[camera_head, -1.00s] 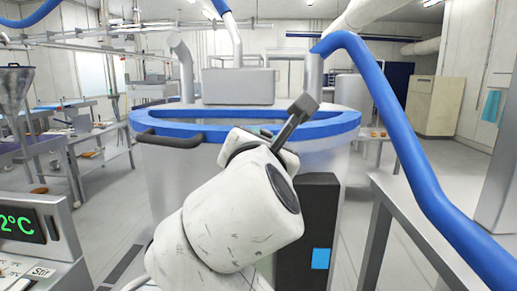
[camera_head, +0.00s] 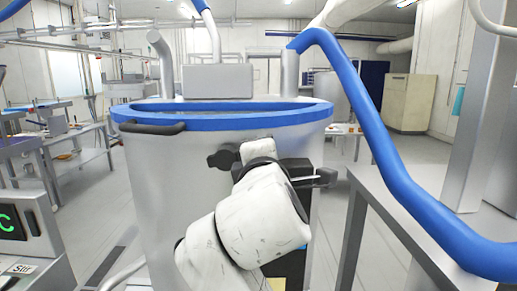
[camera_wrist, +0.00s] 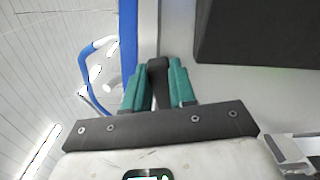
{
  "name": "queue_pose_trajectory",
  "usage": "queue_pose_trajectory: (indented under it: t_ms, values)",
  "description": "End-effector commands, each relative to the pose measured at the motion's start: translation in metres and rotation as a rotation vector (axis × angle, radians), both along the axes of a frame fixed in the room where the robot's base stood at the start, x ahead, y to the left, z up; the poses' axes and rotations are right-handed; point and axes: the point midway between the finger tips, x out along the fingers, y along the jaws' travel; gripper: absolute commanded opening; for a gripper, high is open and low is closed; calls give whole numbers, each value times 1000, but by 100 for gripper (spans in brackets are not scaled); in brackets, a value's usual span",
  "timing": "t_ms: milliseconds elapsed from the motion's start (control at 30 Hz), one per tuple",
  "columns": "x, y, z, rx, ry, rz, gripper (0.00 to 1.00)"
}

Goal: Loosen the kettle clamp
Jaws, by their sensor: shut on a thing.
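The kettle (camera_head: 165,190) is a large steel drum with a blue rim (camera_head: 225,118), in the middle of the head view. My gripper (camera_wrist: 158,78) has teal fingers, closed on both sides of a dark upright handle (camera_wrist: 158,68), which I take to be the clamp's. The steel wall and the blue rim (camera_wrist: 128,35) lie close beside it in the wrist view. In the head view my white arm reaches to the kettle's front, below the rim, and hides the fingers and most of the clamp. A dark round piece (camera_head: 222,158) shows left of the arm's end; I cannot tell what it is.
A dark handle bar (camera_head: 153,128) sticks out at the kettle's left. A black block (camera_head: 290,168) is on its front; it also shows close by in the wrist view (camera_wrist: 260,32). A thick blue hose (camera_head: 365,115) hangs at right above a grey bench (camera_head: 415,230). A control box stands at lower left.

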Motion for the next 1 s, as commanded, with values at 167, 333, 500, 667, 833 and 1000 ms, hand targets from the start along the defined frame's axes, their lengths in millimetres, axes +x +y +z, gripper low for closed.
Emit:
queue_pose_trajectory:
  t_ms: [167,333,500,667,833,1000]
  values:
    - [1,-2,-10,110,-1,-3,0]
    - [1,-3,-14,181,-6,-2,0]
    - [1,-3,-16,219,-7,-2,0]
    - [1,-3,-16,232,-7,-2,0]
    - [1,-3,-16,235,-6,-2,0]
    - [1,-3,-17,235,-6,-1,26]
